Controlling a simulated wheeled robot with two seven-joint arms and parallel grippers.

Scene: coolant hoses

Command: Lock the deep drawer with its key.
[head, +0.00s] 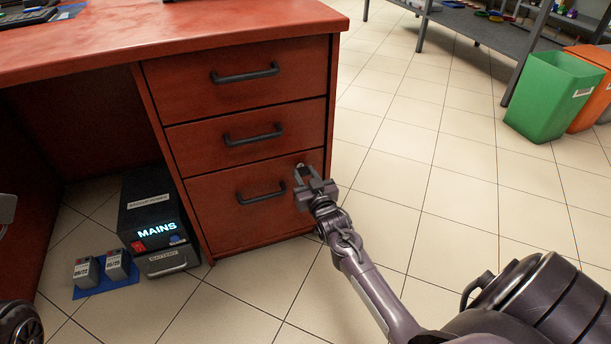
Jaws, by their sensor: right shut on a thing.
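The deep drawer (235,222) is the lowest and tallest of three in the red-brown desk. It is closed, with a dark bar handle (262,193) across its front. My right gripper (304,174) is at the drawer's upper right corner, just right of the handle. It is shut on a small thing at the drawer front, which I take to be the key. The fingers hide most of it and the lock, so I cannot tell how far in or how turned the key is. My left gripper is not clearly in view.
The two upper drawers (215,95) are closed. Under the desk stand a black power box marked MAINS (150,215) and two small batteries on a blue mat (120,282). A green bin (545,95) and an orange bin stand at the far right. The tiled floor right of the desk is clear.

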